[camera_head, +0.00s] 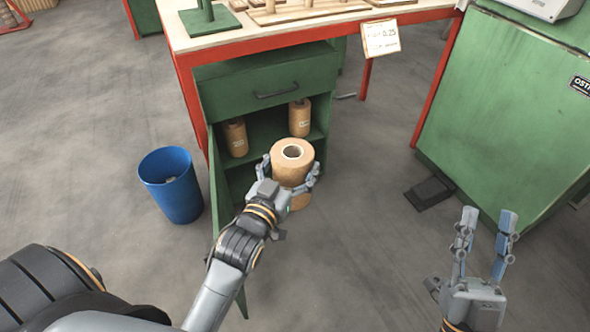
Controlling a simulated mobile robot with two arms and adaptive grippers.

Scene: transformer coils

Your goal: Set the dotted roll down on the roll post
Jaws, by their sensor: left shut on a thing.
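My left gripper (290,172) is shut on a tan roll (291,153) with a pale-rimmed hollow core. It holds the roll upright, in front of the open green cabinet. No dots can be made out on it at this size. A green post on a square green base (213,20), which looks like the roll post, stands on the tabletop at the upper left; its top is cut off by the picture edge. My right gripper (487,218) is open and empty over the floor at the right.
The workbench (300,28) has a red frame and wooden racks on top. Two brown rolls (235,138) (299,117) stand on the cabinet shelf. More tan shows below the held roll. A blue bin (172,190) stands left; a green machine (510,110) stands right.

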